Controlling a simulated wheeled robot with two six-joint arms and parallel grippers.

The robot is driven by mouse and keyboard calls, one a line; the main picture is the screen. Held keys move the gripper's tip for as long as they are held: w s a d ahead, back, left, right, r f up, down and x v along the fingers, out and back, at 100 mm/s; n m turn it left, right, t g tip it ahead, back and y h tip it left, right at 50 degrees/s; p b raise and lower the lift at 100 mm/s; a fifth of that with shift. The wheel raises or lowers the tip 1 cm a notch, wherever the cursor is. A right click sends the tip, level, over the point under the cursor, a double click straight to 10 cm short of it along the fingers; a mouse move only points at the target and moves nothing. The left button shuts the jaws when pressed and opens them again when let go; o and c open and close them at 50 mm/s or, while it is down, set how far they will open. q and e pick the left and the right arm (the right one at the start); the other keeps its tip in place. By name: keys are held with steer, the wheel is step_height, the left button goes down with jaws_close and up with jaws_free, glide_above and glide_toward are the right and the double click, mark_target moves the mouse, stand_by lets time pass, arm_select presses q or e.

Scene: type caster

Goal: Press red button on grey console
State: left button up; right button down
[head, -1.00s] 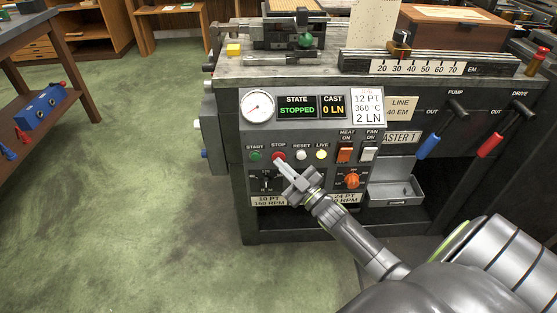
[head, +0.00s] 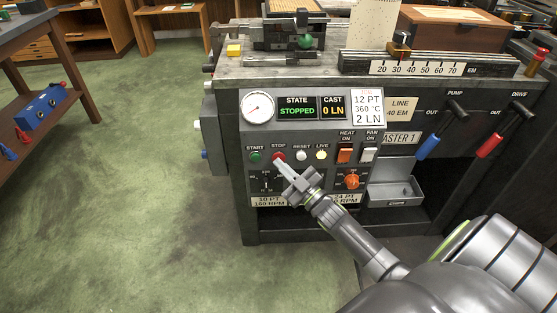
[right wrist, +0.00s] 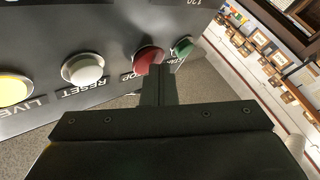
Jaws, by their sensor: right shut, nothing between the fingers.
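The red button (head: 279,156) sits under the STOP label on the grey console (head: 325,131), between a green START button (head: 256,156) and a white RESET button (head: 302,156). My right gripper (head: 280,166) is shut and empty, its fingertips just in front of and slightly below the red button. In the right wrist view the closed fingertips (right wrist: 158,70) overlap the lower edge of the red button (right wrist: 147,56); I cannot tell whether they touch it. The state display (head: 297,107) reads STOPPED. My left gripper is not in view.
A yellow LIVE button (head: 321,155), an orange HEAT switch (head: 345,152) and a white FAN switch (head: 368,151) are to the right. An orange knob (head: 352,181) is below them. Blue (head: 429,147) and red (head: 491,144) levers stick out farther right. The floor at left is clear.

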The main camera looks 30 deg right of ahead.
steer(key=s+a+p, duration=0.3)
steer(key=s, duration=0.2)
stand_by(0.4)
steer(key=shift+s+a, duration=0.1)
stand_by(0.5)
